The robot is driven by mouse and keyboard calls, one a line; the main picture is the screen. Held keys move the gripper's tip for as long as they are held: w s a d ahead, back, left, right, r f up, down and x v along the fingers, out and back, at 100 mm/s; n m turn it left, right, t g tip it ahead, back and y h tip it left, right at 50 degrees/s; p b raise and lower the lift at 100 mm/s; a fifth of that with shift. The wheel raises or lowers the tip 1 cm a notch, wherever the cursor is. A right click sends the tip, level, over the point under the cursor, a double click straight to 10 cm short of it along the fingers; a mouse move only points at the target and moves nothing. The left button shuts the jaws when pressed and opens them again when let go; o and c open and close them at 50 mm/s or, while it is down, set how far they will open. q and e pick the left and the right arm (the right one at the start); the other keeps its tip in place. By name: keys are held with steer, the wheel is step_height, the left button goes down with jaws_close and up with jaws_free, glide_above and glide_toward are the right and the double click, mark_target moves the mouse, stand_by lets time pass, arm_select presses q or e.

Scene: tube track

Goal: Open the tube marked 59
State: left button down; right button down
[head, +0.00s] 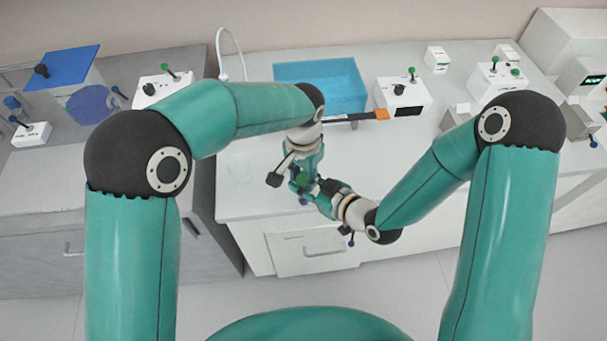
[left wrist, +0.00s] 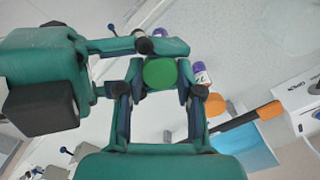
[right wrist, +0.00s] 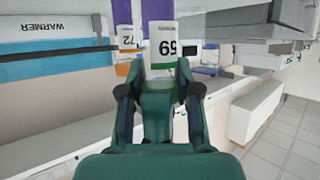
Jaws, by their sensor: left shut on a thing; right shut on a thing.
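The tube marked 59 (right wrist: 163,47) shows its white label with a green band just beyond my right gripper's fingertips (right wrist: 159,95) in the right wrist view. My right gripper (head: 322,192) is shut on this tube. The tube's round green cap (left wrist: 160,73) lies between the fingertips of my left gripper (left wrist: 161,82), which is shut on it from above. In the head view the two grippers meet over the white bench, and my left gripper (head: 303,172) hides much of the tube. My right gripper comes in from the left in the left wrist view.
A blue bin (head: 320,84), an orange-ended bar (head: 382,114) and white devices with levers (head: 403,96) are behind. The bench's left front (head: 240,185) is clear.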

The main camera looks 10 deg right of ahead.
arm_select(q)
steer(key=c, duration=0.7)
jaws_free()
steer(key=shift+c, duration=0.2)
steer(key=shift+r, duration=0.1)
steer(key=shift+r, duration=2.15)
